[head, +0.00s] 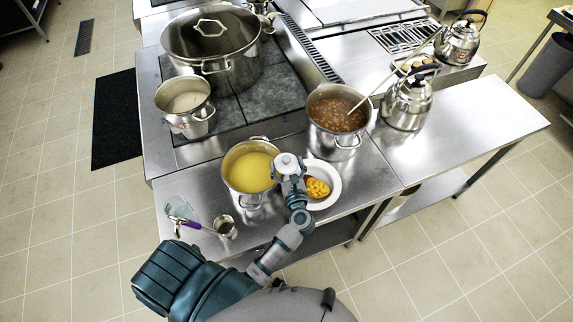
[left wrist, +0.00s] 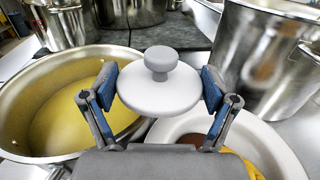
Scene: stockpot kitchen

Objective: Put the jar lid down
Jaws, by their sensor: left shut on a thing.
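The jar lid (head: 287,162) is a pale disc with a round knob on top. My left gripper (head: 291,174) is shut on it. In the left wrist view the lid (left wrist: 160,92) sits level between the two blue-padded fingers, knob up. It is held above the counter, over the gap between the pot of yellow soup (head: 230,172) and the white bowl (head: 331,176). I cannot tell its exact height. A clear glass vessel (head: 180,206) stands at the counter's left front; I cannot tell whether it is the jar. My right gripper is not in view.
A pot of bean stew (head: 315,128) stands behind the bowl, with a long handle leaning out. A purple-handled ladle (head: 195,225) lies at the left front. Kettles (head: 407,105) stand to the right. The right-hand steel table (head: 470,121) has bare room.

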